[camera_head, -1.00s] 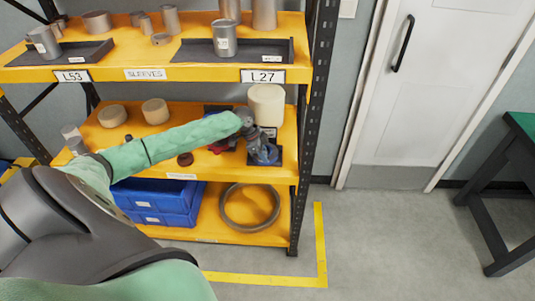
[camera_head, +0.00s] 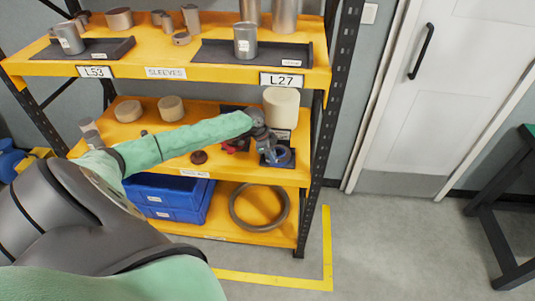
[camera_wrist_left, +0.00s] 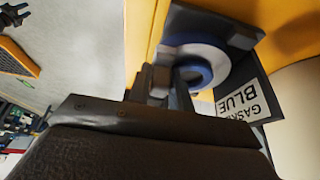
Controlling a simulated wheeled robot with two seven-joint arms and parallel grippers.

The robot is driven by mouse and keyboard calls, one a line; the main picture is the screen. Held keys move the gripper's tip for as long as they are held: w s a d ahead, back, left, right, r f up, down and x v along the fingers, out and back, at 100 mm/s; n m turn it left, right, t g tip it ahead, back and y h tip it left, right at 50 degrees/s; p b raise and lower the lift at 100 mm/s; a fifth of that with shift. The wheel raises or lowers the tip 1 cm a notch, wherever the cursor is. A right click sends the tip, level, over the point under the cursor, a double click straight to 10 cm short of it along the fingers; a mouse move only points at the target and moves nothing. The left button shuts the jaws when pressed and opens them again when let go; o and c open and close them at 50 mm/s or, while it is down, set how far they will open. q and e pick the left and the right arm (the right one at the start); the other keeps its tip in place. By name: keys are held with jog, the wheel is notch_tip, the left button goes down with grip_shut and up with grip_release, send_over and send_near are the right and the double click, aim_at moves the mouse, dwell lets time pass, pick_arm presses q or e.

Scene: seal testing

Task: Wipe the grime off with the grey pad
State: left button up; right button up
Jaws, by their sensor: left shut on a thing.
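My left gripper (camera_head: 272,150) reaches the right end of the middle shelf. In the left wrist view its fingers (camera_wrist_left: 172,78) are shut at the edge of a blue-and-pale ring (camera_wrist_left: 207,62), which also shows as a blue patch in the head view (camera_head: 282,154). The ring is at a small dark tray (camera_wrist_left: 246,38) with a label reading "BLUE"; whether it touches the tray is unclear. I cannot make out a grey pad or any grime in either view. My right gripper is not in view.
A cream cylinder (camera_head: 281,107) stands close behind the gripper. Red items (camera_head: 234,147) and a dark red knob (camera_head: 199,157) are to its left. The upper shelf (camera_head: 200,72) overhangs the middle one, and a black post (camera_head: 326,130) stands at right. Blue bins (camera_head: 165,196) sit below.

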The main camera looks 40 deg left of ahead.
aim_at(282, 162)
pick_arm(q)
jog(key=d, duration=0.1)
jog(key=w+d, duration=0.1)
jog(key=shift+w+d+f, duration=0.15)
jog(key=shift+d, duration=0.25)
jog(key=shift+w+d, duration=0.25)
jog(key=shift+d, duration=0.2)
jog(key=shift+w+d, duration=0.6)
jog(key=shift+d, duration=0.05)
jog(key=shift+s+a+p, duration=0.15)
jog(key=shift+p, duration=0.15)
jog(key=shift+r, duration=0.2)
jog(key=shift+r+p, duration=2.1)
jog(key=shift+r, duration=0.8)
